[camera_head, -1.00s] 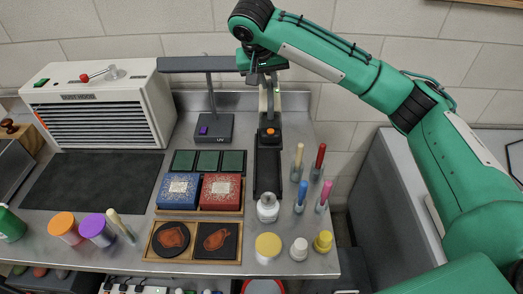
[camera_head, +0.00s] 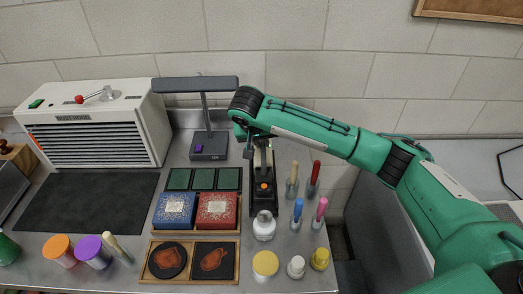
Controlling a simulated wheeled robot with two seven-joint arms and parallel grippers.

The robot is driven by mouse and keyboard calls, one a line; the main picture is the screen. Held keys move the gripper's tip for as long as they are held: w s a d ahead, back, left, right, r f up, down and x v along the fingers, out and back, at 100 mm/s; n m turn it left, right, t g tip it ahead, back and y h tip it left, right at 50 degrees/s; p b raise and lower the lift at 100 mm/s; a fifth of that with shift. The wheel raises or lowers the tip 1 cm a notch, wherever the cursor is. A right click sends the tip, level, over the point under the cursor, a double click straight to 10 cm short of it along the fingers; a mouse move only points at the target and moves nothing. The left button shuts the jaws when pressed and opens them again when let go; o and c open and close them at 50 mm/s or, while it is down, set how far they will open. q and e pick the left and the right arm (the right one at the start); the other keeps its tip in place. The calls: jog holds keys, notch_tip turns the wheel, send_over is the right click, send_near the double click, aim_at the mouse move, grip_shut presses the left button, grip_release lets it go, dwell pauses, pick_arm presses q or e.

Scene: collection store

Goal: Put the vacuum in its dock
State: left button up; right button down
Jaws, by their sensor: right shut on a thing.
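The vacuum (camera_head: 264,186) is a slim upright tool with a pale upper part and a dark body with an orange button. My right gripper (camera_head: 261,141) is shut on its upper end. The dock (camera_head: 253,205) is a long black stand on the bench, between the card boxes and the glass holders. The vacuum's lower end overlaps the dock in the picture; I cannot tell whether it touches or is seated. My right wrist hides part of the grip. My left gripper does not show.
Blue (camera_head: 174,210) and red (camera_head: 217,210) boxes sit in a tray on the left. A white jar (camera_head: 264,226) stands close in front of the dock, with several brushes in holders (camera_head: 291,188) to its right.

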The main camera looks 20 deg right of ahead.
jog(key=shift+f+p, duration=0.5)
jog(key=shift+f, duration=1.85)
jog(key=c, duration=1.4)
grip_release()
jog(key=shift+f, duration=0.15)
jog(key=shift+s+a+r, duration=0.1)
jog(key=shift+a+r, duration=0.1)
jog(key=shift+r, duration=0.25)
jog(key=b+v, duration=0.2)
jog(key=v, duration=0.9)
jog(key=shift+r, duration=0.2)
jog(key=shift+s+f, duration=0.1)
